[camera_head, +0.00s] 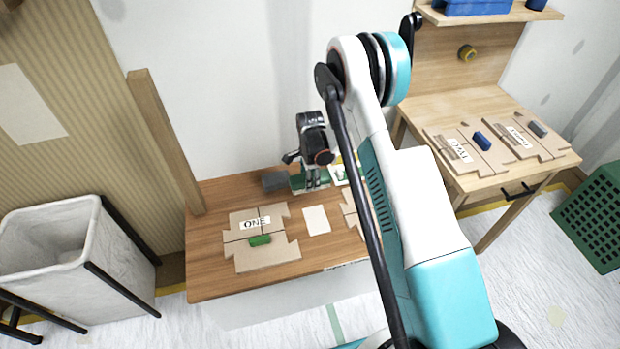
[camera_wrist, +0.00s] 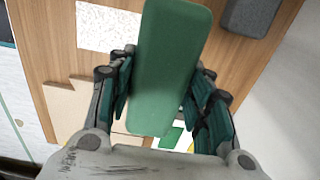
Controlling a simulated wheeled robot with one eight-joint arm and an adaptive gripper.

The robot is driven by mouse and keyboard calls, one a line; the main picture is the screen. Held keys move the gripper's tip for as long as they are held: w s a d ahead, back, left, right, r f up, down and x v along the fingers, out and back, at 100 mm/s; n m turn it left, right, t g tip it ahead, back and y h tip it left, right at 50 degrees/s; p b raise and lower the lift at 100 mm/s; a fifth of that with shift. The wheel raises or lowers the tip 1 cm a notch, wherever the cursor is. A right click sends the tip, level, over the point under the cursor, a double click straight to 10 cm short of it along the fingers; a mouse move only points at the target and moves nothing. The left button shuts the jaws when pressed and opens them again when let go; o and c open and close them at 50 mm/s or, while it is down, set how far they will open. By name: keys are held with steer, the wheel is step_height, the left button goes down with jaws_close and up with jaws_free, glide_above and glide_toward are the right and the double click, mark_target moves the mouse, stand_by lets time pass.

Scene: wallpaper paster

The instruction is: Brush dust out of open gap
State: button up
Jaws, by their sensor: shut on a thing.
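My gripper (camera_head: 312,185) is over the back of the wooden bench. In the wrist view my gripper (camera_wrist: 160,95) is shut on a green block-like piece (camera_wrist: 172,65), perhaps the brush; no bristles show. It also shows between the fingers in the head view (camera_head: 297,183). A cardboard panel labelled ONE (camera_head: 281,253) lies at the front left of the bench, with dark seams and a small green block (camera_head: 260,240) on it. Another panel (camera_head: 351,220) to the right is partly hidden by my arm. I cannot tell which seam is the open gap, and no dust is discernible.
A grey block (camera_head: 275,180) lies just left of my gripper. A pale speckled sheet (camera_head: 316,220) lies between the panels. A wooden post (camera_head: 165,140) rises at the bench's left edge. A second table (camera_head: 480,110) at right holds labelled panels. A white bin (camera_head: 60,260) stands left.

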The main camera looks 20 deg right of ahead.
steer(key=shift+f+b, duration=0.15)
steer(key=shift+b, duration=0.15)
step_height(320, 180, down, 2)
steer(key=shift+f+b, duration=0.2)
steer(key=shift+b, duration=0.75)
steer(key=shift+f, duration=1.9)
